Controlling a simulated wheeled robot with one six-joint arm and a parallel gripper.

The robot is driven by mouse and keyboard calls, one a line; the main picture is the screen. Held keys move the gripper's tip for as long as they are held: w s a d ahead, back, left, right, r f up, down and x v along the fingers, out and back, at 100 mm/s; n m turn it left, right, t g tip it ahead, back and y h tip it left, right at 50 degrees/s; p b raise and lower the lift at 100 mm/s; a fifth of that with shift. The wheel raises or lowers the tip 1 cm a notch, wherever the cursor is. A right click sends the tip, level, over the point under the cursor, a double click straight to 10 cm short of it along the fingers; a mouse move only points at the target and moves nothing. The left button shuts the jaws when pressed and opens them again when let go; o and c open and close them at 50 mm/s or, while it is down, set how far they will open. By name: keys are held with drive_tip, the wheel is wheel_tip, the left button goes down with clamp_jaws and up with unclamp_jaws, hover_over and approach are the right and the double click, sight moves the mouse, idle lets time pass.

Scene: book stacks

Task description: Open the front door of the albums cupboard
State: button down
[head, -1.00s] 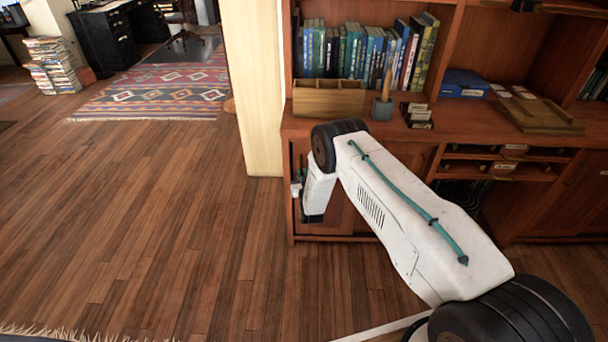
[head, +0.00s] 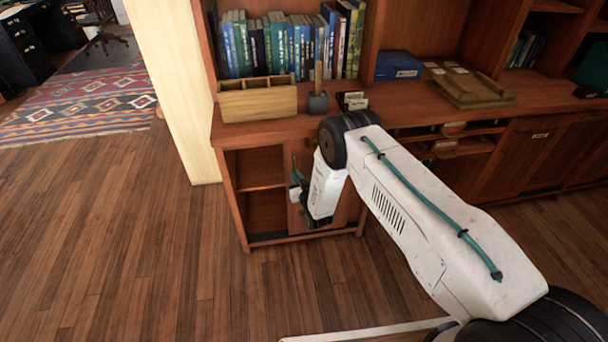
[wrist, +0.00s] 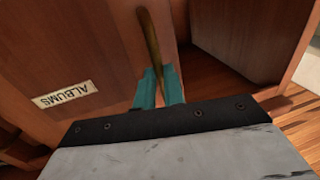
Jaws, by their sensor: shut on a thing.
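The albums cupboard (head: 229,190) stands at the lower left of the wooden shelf unit. Its front door (head: 301,157) is at the right of an open gap that shows a shelf inside. In the wrist view the door (wrist: 92,45) carries a pale label reading ALBUMS (wrist: 64,94), seen upside down. My gripper (head: 297,188) is at the door front. In the wrist view its teal fingers (wrist: 159,88) are shut on a slim upright brass-coloured handle (wrist: 149,38). My arm hides the right part of the door in the head view.
On the counter stand a wooden divided box (head: 258,104), a small pot (head: 318,102) and a blue box (head: 398,66). Books line the shelf above. A pale post (head: 181,100) stands left of the cupboard. The wooden floor in front is clear.

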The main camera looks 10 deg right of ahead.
drive_tip(key=shift+d, duration=0.1)
drive_tip(key=c, duration=1.5)
unclamp_jaws()
drive_tip(key=shift+s, duration=0.1)
drive_tip(key=v, duration=0.7)
drive_tip(key=shift+s, duration=0.3)
drive_tip(key=shift+d, duration=0.15)
